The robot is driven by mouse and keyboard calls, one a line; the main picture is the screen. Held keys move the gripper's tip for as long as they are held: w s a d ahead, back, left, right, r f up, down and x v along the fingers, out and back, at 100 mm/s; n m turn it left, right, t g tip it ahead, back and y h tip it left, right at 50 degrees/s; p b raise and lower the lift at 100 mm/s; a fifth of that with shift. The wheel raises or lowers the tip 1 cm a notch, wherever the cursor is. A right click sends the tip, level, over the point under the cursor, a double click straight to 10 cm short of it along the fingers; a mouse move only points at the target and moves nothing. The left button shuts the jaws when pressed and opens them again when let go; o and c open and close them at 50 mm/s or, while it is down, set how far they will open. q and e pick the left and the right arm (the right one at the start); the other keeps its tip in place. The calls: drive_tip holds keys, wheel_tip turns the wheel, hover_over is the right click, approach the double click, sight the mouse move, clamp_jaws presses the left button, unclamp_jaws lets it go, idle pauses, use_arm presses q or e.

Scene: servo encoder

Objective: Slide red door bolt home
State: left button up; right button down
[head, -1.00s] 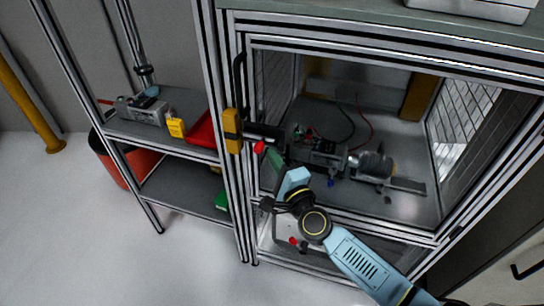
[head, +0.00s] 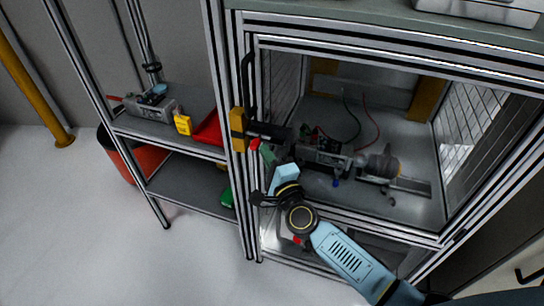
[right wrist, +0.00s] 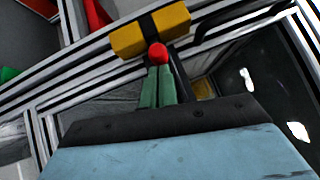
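The red knob of the door bolt (head: 254,145) sits just below the black bolt body (head: 270,131), close to the yellow block (head: 238,130) on the frame post. In the right wrist view the red knob (right wrist: 157,54) is at the tips of the green fingers, just below the yellow block (right wrist: 150,32) with its black band. My right gripper (head: 262,152) comes from below right. Its fingers (right wrist: 158,72) are close together, with the knob between their tips. The bolt's tip is hidden. My left gripper is not in view.
The caged bench (head: 400,205) holds a motor rig (head: 345,158) behind the door frame. A shelf rack at left carries a yellow meter (head: 182,124), a grey instrument (head: 152,104) and a red bin (head: 208,130). The floor at lower left is clear.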

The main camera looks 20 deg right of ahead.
drive_tip(key=s+d+f+b, duration=0.1)
drive_tip(key=s+d, duration=0.3)
drive_tip(key=s, duration=0.8)
drive_tip(key=shift+s+f, duration=0.15)
drive_tip(key=shift+f, duration=0.4)
drive_tip(key=s+d+f+n+g, duration=0.1)
drive_tip(key=s+f+n+g, duration=0.25)
drive_tip(key=f, duration=0.55)
drive_tip(key=s+d+f+n+g, duration=0.15)
drive_tip(key=f+n, duration=0.25)
drive_tip(key=f, duration=0.6)
drive_tip(key=s+f+n+g, duration=0.3)
drive_tip(key=s+f+n, duration=0.1)
drive_tip(key=f, duration=0.5)
drive_tip(key=s+d+f+n+g, duration=0.1)
drive_tip(key=s+f+n+g, duration=0.2)
drive_tip(key=s+f, duration=0.3)
drive_tip(key=s+d+f+n+g+h, duration=0.1)
drive_tip(key=s+f+n+g, duration=0.2)
drive_tip(key=s, duration=1)
drive_tip(key=s+d+f+n+g+h, duration=0.1)
drive_tip(key=s+d+f+n+g, duration=0.1)
drive_tip(key=s+f, duration=0.8)
drive_tip(key=shift+s+n+g, duration=0.25)
drive_tip(key=shift+n+g, duration=0.4)
drive_tip(key=shift+g, duration=0.55)
